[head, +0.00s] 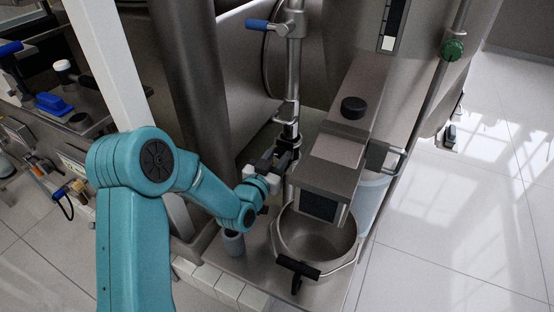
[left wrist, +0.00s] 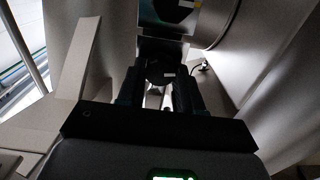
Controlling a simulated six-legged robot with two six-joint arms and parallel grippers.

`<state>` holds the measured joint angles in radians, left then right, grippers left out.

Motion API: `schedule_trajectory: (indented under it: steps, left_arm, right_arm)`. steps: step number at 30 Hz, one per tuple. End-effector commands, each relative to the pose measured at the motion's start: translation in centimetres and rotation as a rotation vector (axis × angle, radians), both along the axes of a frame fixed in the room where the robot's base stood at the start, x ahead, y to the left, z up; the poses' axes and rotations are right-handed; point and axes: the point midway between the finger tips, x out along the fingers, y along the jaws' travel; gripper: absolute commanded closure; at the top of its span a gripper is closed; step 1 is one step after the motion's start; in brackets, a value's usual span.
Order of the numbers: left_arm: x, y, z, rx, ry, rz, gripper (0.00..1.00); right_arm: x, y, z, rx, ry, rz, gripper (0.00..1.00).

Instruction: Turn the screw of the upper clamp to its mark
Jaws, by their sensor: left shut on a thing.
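My left gripper (head: 277,163) reaches in from the left to the foot of the vertical steel pipe (head: 292,75). In the left wrist view its two dark fingers (left wrist: 160,95) are shut on a dark round piece with a small white mark (left wrist: 168,74), which I take for the screw of the upper clamp. A shiny metal fitting (head: 287,120), which may be part of the clamp, sits on the pipe just above the gripper. In the head view the gripper hides the screw. My right gripper is in neither view.
A steel box with a black knob (head: 353,107) stands close to the right of the gripper. A steel bucket (head: 320,245) with a black-gripped handle is below it. A blue-handled valve (head: 262,25) is above. A thick dark column (head: 190,75) stands to the left.

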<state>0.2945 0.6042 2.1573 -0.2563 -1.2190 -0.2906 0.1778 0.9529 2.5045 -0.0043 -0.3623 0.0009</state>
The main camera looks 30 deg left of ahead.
Motion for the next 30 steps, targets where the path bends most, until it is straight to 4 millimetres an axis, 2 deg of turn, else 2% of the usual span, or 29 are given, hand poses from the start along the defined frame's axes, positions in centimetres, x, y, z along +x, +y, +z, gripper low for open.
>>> schedule_trajectory:
  steps: [1, 4, 15, 16, 18, 30]
  left_arm:
    - [0.0, 0.0, -0.6, 0.049, -0.003, 0.0, 0.95]
    - [0.0, 0.0, -0.5, 0.136, 0.001, -0.001, 0.95]
    - [0.0, 0.0, 0.0, 0.19, 0.008, 0.0, 0.95]
    - [0.0, 0.0, 0.0, 0.19, 0.008, 0.0, 0.58]
    - [0.0, 0.0, 0.0, 0.19, 0.008, 0.0, 0.39]
    - [0.1, 0.0, -0.1, 0.189, 0.008, 0.0, 0.39]
  right_arm:
    - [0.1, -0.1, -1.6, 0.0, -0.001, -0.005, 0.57]
    - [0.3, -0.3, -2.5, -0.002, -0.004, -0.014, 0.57]
    - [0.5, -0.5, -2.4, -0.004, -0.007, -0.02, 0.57]
    - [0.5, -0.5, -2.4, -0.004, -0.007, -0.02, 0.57]
    - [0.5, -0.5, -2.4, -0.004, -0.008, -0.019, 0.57]
    - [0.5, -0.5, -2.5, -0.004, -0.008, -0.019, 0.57]
